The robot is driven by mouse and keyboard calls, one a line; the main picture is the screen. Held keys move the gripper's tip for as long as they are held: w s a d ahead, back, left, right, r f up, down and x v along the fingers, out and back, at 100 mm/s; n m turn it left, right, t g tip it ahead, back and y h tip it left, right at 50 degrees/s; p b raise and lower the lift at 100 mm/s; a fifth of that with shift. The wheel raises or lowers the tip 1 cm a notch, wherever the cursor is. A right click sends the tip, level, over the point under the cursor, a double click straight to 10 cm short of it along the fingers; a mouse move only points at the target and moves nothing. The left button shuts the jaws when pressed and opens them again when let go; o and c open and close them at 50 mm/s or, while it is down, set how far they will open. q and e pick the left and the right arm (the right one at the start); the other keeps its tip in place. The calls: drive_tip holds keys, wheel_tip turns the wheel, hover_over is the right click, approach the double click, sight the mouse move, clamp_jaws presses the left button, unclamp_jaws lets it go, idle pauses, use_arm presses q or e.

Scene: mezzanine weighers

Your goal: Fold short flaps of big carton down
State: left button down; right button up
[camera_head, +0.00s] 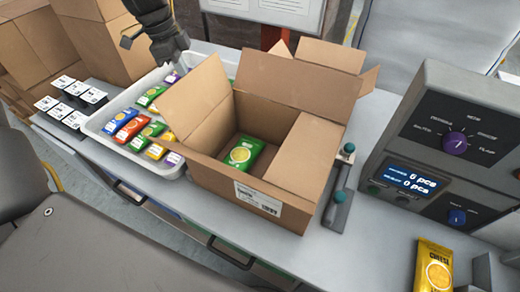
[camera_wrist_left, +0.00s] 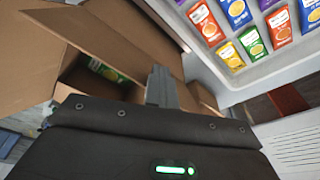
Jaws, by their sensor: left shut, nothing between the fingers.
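The big open carton (camera_head: 215,178) stands on the bench in the head view, with a green packet (camera_head: 243,153) inside. Its left flap (camera_head: 196,98) stands up, tilted. Its far flap (camera_head: 285,72) stands upright. A lighter panel at the right (camera_head: 303,150) appears to be the right flap lying inward over the opening. My left gripper (camera_head: 171,52) is shut and empty, beyond the left flap and over the far side of the tray. In the left wrist view its fingers (camera_wrist_left: 162,86) show in front of the carton (camera_wrist_left: 105,40). My right gripper is not in view.
A white tray (camera_head: 97,127) of coloured packets sits left of the carton. Brown cartons (camera_head: 100,40) and small black-and-white boxes (camera_head: 70,100) stand farther left. A grey weigher (camera_head: 450,130) is at right, with a yellow packet (camera_head: 434,268) near it. More cardboard (camera_head: 330,54) shows behind the carton.

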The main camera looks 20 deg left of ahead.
use_arm(q)
drive_tip(key=shift+s+d+f, duration=0.25)
drive_tip(key=shift+s+d, duration=0.05)
drive_tip(key=shift+d, duration=0.4)
drive_tip(key=shift+f, duration=0.1)
drive_tip(key=shift+s+d+f+b, duration=0.1)
drive_tip(key=shift+d+f+b, duration=0.05)
drive_tip(key=shift+d+b, duration=0.4)
drive_tip(key=d+b, duration=0.1)
drive_tip(key=d, duration=0.1)
drive_tip(key=d+b, duration=0.1)
drive_tip(key=d, duration=0.1)
drive_tip(key=shift+w+r, duration=0.2)
drive_tip(key=shift+r, duration=0.2)
